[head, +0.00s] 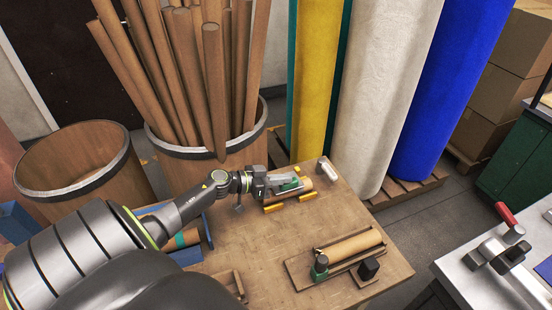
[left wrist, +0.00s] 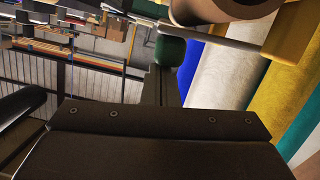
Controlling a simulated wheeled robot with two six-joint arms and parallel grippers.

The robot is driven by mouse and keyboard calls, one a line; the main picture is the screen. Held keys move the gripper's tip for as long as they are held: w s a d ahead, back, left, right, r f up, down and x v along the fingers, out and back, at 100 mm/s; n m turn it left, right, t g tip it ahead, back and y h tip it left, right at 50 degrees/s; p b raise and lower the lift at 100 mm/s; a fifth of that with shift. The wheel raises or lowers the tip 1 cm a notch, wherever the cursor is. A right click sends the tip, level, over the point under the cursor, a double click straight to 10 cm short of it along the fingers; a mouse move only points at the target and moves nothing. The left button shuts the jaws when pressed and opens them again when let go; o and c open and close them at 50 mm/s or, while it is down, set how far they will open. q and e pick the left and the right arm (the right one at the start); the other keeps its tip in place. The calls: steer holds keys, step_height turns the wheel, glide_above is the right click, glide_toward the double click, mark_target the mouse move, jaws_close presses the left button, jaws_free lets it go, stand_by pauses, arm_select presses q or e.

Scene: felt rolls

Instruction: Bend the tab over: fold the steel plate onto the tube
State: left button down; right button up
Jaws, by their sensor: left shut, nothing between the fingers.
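A short brown cardboard tube (head: 307,184) lies near the back edge of the wooden table, between yellow blocks (head: 307,196). Its end shows large at the top of the left wrist view (left wrist: 215,8). A thin grey steel plate (left wrist: 228,42) runs below the tube in the left wrist view, with a dark green round part (left wrist: 171,51) at its left end. My left gripper (head: 284,182) is shut and empty, right beside the tube and green part. I cannot tell if it touches the plate, which the gripper partly hides in the head view. My right gripper is not seen.
The wooden table (head: 240,255) holds another tube (head: 350,246) in a wooden fixture at front right and a small white cylinder (head: 327,170) at the back corner. A barrel of long tubes (head: 205,153) stands behind. Tall felt rolls (head: 385,90) stand beyond. The table's middle is clear.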

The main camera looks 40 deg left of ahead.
arm_select(q)
steer(key=shift+r, duration=0.1)
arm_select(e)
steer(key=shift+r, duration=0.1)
